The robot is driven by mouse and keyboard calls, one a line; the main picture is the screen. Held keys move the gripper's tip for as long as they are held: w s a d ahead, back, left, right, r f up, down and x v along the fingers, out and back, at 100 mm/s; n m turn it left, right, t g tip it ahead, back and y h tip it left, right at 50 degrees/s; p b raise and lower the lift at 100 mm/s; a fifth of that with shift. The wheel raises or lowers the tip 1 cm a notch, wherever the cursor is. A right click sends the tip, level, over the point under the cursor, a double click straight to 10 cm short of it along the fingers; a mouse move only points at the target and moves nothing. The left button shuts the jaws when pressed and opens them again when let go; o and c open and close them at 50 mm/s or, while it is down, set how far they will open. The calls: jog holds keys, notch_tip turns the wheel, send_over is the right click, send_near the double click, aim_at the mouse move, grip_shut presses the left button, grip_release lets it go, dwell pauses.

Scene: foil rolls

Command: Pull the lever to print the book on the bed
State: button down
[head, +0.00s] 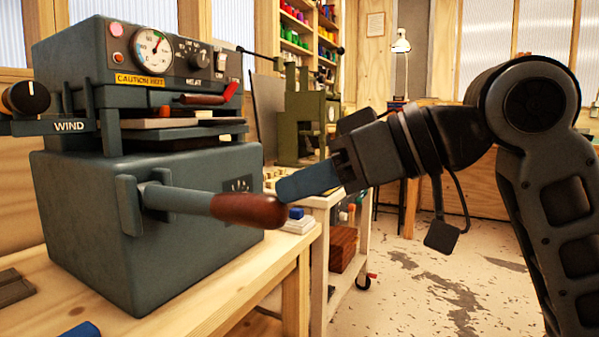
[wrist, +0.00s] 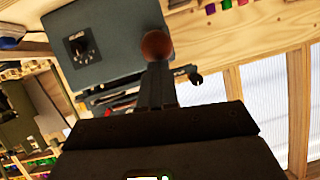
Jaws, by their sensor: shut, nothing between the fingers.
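The foil press (head: 150,215) is a blue-grey machine on a wooden bench at the left of the head view. Its lever (head: 180,200) sticks out from the front toward the right and ends in a brown wooden grip (head: 250,210). The book (head: 160,122) seems to lie on the bed (head: 180,132), though I cannot tell it clearly from the plates. My gripper (head: 283,190) is shut and empty, its blue fingers just behind or beside the grip's end. In the wrist view the round brown grip end (wrist: 156,46) shows just beyond the fingers (wrist: 156,88). Contact cannot be told.
A WIND knob (head: 28,98) juts out left. A white cart (head: 345,250) and green machine (head: 305,115) stand behind. The floor at right is open.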

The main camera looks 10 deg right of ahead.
aim_at(287, 217)
jog(key=shift+s+d+f+t+y+b, duration=0.1)
jog(key=shift+f+t+y+b, duration=0.1)
jog(key=shift+f+b, duration=0.45)
jog(key=shift+d+f+t+y+b, duration=0.1)
jog(key=shift+f+y+b, duration=0.1)
jog(key=shift+f, duration=0.75)
